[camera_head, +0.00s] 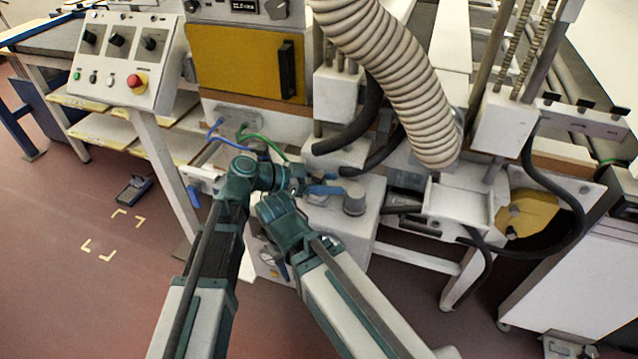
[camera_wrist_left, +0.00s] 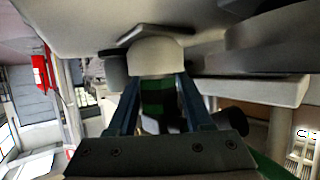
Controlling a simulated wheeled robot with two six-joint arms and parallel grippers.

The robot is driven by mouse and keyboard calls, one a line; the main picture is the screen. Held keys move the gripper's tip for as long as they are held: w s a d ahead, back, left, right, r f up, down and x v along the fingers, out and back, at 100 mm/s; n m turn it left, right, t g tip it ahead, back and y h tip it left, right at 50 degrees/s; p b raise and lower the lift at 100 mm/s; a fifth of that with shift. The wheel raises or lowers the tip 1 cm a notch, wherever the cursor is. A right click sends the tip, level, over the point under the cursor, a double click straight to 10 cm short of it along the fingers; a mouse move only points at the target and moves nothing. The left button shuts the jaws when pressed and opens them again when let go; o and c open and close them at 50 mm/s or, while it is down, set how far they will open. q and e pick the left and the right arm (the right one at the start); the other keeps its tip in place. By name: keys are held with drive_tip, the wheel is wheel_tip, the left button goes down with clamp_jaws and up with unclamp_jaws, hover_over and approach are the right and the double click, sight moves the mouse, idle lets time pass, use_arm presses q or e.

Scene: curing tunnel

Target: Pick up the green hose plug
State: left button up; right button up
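In the left wrist view a green plug with dark bands (camera_wrist_left: 156,88) is between the two fingers of my left gripper (camera_wrist_left: 157,92). A pale rounded fitting (camera_wrist_left: 155,56) is just beyond it. The fingers flank the plug closely, but I cannot tell whether they press on it. In the head view my left gripper (camera_head: 292,184) is beside the machine's lower front, and the plug cannot be made out there. My right arm's dark teal end (camera_head: 283,218) is just below and right of the left wrist. Its fingers are not clear.
A green hose (camera_head: 264,141) and a blue hose (camera_head: 222,141) hang behind my left wrist. A grey box (camera_head: 360,228) stands right of the grippers. A ribbed duct (camera_head: 395,70) hangs above right. Open floor (camera_head: 60,210) lies to the left.

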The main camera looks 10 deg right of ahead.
use_arm(q)
clamp_jaws()
drive_tip(key=shift+r, duration=0.1)
wheel_tip(320, 180, up, 10)
drive_tip(key=p, duration=1)
